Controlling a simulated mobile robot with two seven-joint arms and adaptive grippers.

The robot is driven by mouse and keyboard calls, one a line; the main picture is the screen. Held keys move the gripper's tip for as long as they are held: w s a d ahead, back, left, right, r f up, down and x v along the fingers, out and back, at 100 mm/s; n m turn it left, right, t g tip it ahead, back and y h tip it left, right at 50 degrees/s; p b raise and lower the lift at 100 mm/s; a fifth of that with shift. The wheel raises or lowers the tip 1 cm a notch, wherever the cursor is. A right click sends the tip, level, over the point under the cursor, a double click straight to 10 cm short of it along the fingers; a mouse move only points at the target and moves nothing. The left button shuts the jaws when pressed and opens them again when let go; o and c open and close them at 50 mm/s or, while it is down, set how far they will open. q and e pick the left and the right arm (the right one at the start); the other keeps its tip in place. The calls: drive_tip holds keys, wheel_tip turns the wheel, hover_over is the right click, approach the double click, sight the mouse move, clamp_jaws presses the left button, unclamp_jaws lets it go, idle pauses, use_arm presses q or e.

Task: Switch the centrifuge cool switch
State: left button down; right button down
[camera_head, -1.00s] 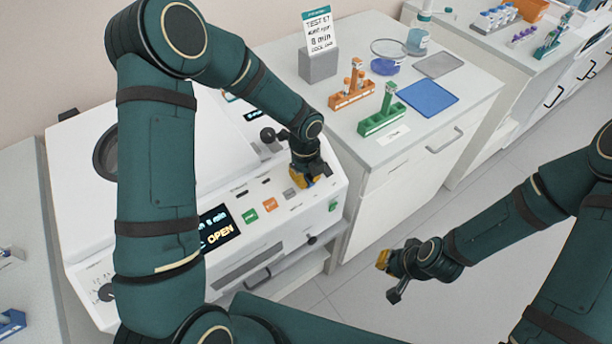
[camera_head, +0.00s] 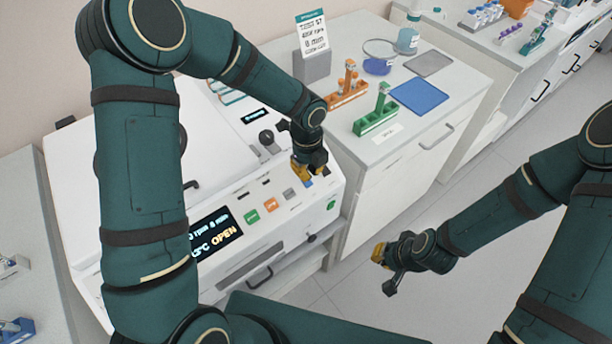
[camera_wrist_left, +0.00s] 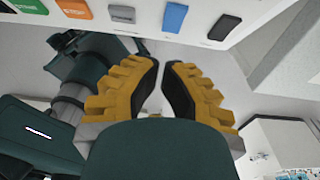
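The white centrifuge (camera_head: 240,255) stands at the left with a row of coloured switches on its sloping front panel. The blue switch (camera_head: 308,183) shows beside my left fingertips; it is also at the top of the left wrist view (camera_wrist_left: 175,17). Its label is unreadable. Grey (camera_wrist_left: 122,14) and black (camera_wrist_left: 220,27) switches flank it. My left gripper (camera_head: 307,172) hangs over the panel's right end. In the wrist view its yellow fingers (camera_wrist_left: 163,64) nearly meet, with a thin empty gap, and point towards the blue switch without visibly touching it. My right gripper (camera_head: 384,270) is open and empty over the floor.
Green (camera_head: 251,217) and orange (camera_head: 271,205) switches lie left of the grey one. A counter to the right holds an orange rack (camera_head: 346,95), a green rack (camera_head: 377,124) and a blue mat (camera_head: 420,96). Floor at lower right is clear.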

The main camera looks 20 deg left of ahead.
use_arm(q)
wheel_tip(320, 180, up, 7)
drive_tip(key=w+a, duration=0.1)
drive_tip(key=shift+w+a+p, duration=0.15)
drive_tip(key=shift+w+p, duration=0.15)
drive_tip(key=shift+w, duration=0.05)
drive_tip(key=shift+f, duration=0.1)
drive_tip(key=shift+s+f, duration=0.1)
drive_tip(key=s+d+f+n+t+h+b, duration=0.1)
drive_tip(key=s+d+f+n+b, duration=0.1)
drive_tip(key=s+f+n, duration=0.5)
drive_tip(key=s+d+f+n+t+h+b, duration=0.1)
drive_tip(key=s+f+n+h+b, duration=0.1)
drive_tip(key=s+f+n, duration=0.6)
wheel_tip(320, 180, down, 7)
drive_tip(key=n, duration=1.2)
drive_tip(key=shift+d+r+n, duration=0.15)
drive_tip(key=shift+d+n, duration=0.15)
drive_tip(key=shift+d, duration=0.05)
drive_tip(key=shift+s, duration=0.15)
